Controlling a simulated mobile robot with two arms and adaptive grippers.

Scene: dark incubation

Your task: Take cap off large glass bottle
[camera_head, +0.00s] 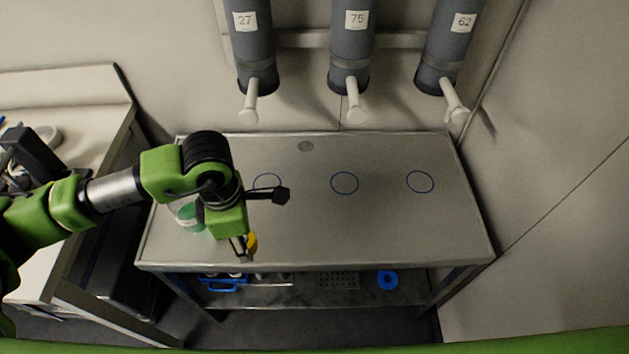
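My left arm reaches in from the left over the metal table, and its gripper (246,240) is near the table's front left part. The wrist hides much of it, so I cannot tell whether it is open or shut. A round green thing with a pale clear edge (188,216) stands just left of the wrist, partly hidden; it may be the glass bottle's capped top. A small yellow thing (252,242) shows right beside the gripper's end; I cannot tell whether they touch. My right gripper is out of view.
The metal table (385,235) is clear in the middle and right, with blue circles marked on it. Grey cylinders with white nozzles, labelled 27 (252,50), 75 (351,50) and 62 (448,50), hang above its back. A lower shelf holds a blue rack (222,286) and a blue ring (387,281).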

